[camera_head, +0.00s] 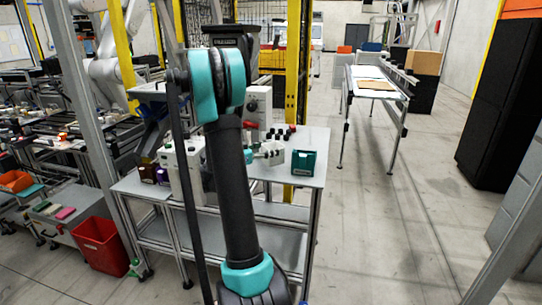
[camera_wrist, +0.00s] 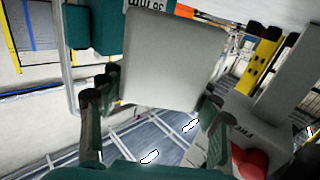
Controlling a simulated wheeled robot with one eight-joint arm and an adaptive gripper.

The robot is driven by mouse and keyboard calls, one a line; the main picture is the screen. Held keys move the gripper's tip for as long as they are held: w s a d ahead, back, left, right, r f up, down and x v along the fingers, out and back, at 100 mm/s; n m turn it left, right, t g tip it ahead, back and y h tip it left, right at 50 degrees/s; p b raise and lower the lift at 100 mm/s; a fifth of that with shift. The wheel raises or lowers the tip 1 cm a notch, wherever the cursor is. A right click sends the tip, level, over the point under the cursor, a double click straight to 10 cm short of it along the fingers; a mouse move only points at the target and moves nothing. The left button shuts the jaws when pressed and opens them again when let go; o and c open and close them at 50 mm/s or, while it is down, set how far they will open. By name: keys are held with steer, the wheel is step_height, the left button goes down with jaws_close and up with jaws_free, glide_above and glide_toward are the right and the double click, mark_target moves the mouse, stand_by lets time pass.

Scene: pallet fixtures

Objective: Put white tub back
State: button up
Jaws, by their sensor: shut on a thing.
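The white tub (camera_wrist: 172,62) fills the middle of the wrist view as a plain pale face. My gripper (camera_wrist: 152,112) is shut on it, with one dark green finger on each side. The tub's lower edge shows between the fingers; its far side is hidden. In the head view my arm covers much of the bench, and the tub cannot be made out clearly near my gripper there.
A green bin (camera_head: 304,163) stands at the right end of the metal bench (camera_head: 317,140). Several small black parts (camera_head: 281,133) are behind it. A red crate (camera_head: 101,245) is on the floor.

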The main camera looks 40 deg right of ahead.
steer(key=shift+f, duration=1.5)
steer(key=o, duration=1.3)
steer(key=shift+f, duration=0.1)
steer(key=shift+c, duration=0.2)
steer(key=a, duration=1.2)
steer(key=shift+w, duration=0.45)
